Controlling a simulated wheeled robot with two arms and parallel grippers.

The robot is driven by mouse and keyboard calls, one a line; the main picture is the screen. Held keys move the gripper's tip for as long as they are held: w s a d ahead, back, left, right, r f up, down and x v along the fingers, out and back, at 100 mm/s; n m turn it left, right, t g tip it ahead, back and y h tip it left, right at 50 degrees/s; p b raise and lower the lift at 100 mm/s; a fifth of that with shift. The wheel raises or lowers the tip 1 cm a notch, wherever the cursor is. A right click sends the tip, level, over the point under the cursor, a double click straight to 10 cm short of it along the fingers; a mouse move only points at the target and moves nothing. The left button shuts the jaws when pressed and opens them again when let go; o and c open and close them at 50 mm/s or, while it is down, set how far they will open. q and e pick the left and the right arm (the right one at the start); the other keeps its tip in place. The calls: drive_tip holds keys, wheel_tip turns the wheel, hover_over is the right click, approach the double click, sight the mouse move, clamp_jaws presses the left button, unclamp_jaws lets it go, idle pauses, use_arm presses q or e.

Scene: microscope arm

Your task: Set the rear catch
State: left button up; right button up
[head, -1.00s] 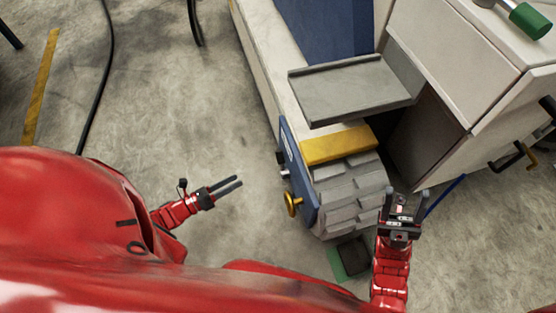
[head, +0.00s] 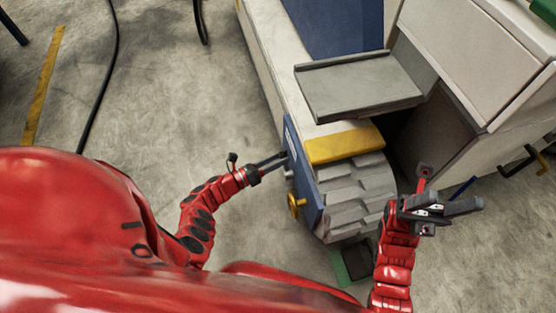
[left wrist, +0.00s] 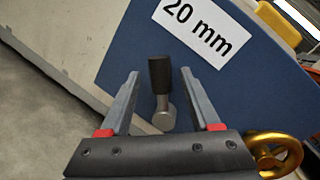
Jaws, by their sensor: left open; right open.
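A small catch lever (left wrist: 160,82) with a black grip and a round metal hub stands upright on the blue side panel (left wrist: 140,50) in the left wrist view. My left gripper (left wrist: 159,74) is open, with one finger on each side of the lever, apart from it. In the head view my left gripper (head: 283,158) reaches the left face of the blue panel (head: 308,190); the lever is mostly hidden there. My right gripper (head: 445,206) is open and empty, right of the grey stepped block (head: 355,193). I cannot tell whether a second catch exists.
A "20 mm" label (left wrist: 203,28) is on the panel. A yellow bar (head: 343,145) and grey tray (head: 360,88) lie above.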

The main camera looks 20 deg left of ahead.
use_arm(q)
drive_tip(key=shift+w+d, duration=0.1)
clamp_jaws()
idle(0.3)
idle(1.2)
